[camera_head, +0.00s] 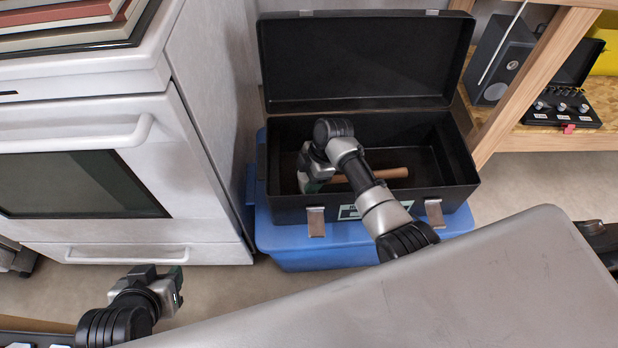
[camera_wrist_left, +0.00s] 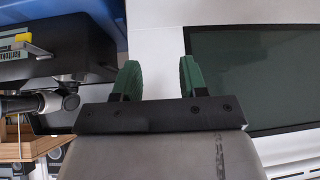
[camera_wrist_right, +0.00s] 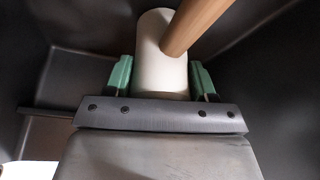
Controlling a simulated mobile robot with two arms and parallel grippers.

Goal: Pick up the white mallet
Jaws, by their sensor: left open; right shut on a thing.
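The white mallet has a white cylindrical head (camera_wrist_right: 160,60) and a wooden handle (camera_wrist_right: 195,22) in the right wrist view. In the head view its handle (camera_head: 375,177) lies inside the open black toolbox (camera_head: 380,204). My right gripper (camera_head: 312,183) is down in the toolbox. In the right wrist view my right gripper (camera_wrist_right: 160,80) has its green fingers on both sides of the mallet head, shut on it. My left gripper (camera_head: 178,285) is open and empty, low in front of the oven. Its two green fingers (camera_wrist_left: 160,80) stand apart in the left wrist view.
The toolbox stands on a blue bin (camera_head: 320,255), with its lid (camera_head: 365,60) raised at the back. A white oven (camera_head: 90,170) is on the left. A wooden shelf (camera_head: 530,80) with a black socket case (camera_head: 570,105) is on the right.

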